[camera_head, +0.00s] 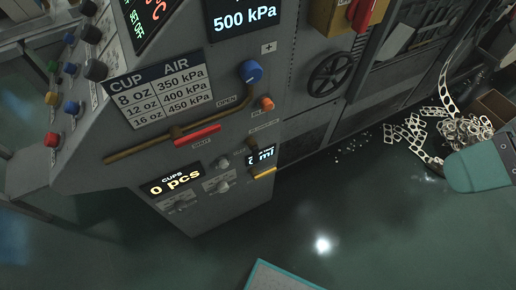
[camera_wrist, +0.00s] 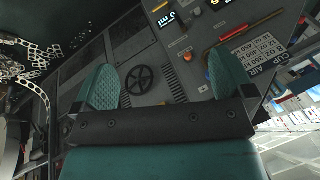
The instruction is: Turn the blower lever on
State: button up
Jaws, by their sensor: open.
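No label reading "blower" is legible, so I cannot tell which control is the blower lever. On the grey machine, a red lever (camera_head: 197,134) lies along a brown pipe between OPEN and SHUT marks. A red handle (camera_head: 363,12) sits on a yellow box at the top, partly cut off. A small yellow bar (camera_head: 263,173) sits below a display. In the wrist view, my gripper (camera_wrist: 163,60) is open and empty, its teal fingers wide apart. The black handwheel (camera_wrist: 140,80) shows between the fingers, beyond them. The red lever (camera_wrist: 213,68) is right of it. No finger visibly touches a control.
A blue knob (camera_head: 251,72) and an orange knob (camera_head: 267,104) stick out of the panel. More coloured knobs line its left side. Scrap sheet with round holes (camera_head: 413,133) lies on the floor at right. The dark green floor (camera_head: 350,220) in front is clear.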

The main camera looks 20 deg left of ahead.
aim_at(252, 144)
jog(key=u, duration=0.95)
jog(key=k, duration=0.45)
jog(key=z, duration=0.35)
